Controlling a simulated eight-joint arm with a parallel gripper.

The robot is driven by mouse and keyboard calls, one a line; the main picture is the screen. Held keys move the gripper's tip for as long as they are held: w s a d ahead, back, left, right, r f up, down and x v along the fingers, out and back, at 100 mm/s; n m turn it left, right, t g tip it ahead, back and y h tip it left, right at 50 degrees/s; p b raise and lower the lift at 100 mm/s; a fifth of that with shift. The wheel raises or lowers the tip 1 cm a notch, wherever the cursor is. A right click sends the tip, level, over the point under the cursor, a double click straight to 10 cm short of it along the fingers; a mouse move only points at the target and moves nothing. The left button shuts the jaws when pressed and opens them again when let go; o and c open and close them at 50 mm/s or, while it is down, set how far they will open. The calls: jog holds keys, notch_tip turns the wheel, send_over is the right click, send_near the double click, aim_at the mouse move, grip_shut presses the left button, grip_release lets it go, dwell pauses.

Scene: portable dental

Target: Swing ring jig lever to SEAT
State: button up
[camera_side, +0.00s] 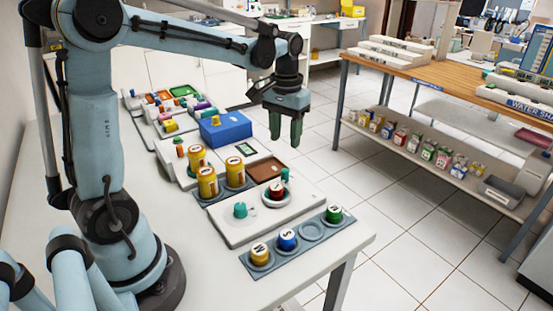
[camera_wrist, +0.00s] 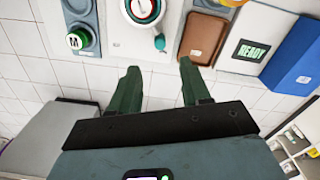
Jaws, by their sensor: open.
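The ring jig is a white round dial with a red centre (camera_side: 274,194), set on a pale base plate; it also shows at the top of the wrist view (camera_wrist: 143,8). A small teal lever knob (camera_wrist: 160,42) sticks out at the dial's edge in the wrist view; it shows beside the dial in the side view (camera_side: 285,174). No SEAT label is readable. My gripper (camera_side: 286,141) is open and empty, pointing down above and apart from the jig. In the wrist view its fingertips (camera_wrist: 159,66) lie on either side of the knob's line, short of it.
A brown tray (camera_wrist: 203,38), a READY display (camera_wrist: 252,51) and a blue box (camera_side: 225,130) stand beside the jig. Yellow cylinders (camera_side: 207,183) stand behind it. A rack with coloured caps (camera_side: 288,240) lies in front. A teal knob (camera_side: 240,210) sits on the same plate.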

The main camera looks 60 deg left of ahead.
aim_at(285, 171)
notch_tip(285, 171, down, 10)
jog(key=shift+f, duration=0.25)
dwell(0.4)
grip_shut()
